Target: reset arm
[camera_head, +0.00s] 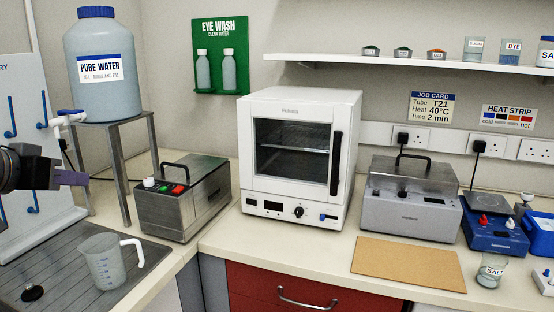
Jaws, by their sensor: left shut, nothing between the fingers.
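My left gripper (76,178) comes in at the left edge of the head view. Its fingers are shut with nothing between them. It hangs in the air in front of the metal stand and the white pegboard (22,110), below the spout of the pure water bottle (103,90). My right gripper is not in view.
A measuring jug (103,262) stands on the grey draining area below my left gripper. A metal bath with a handle (182,205), a white oven (290,215) and a second metal unit (412,205) line the bench. A brown mat (408,265) lies bare at the front.

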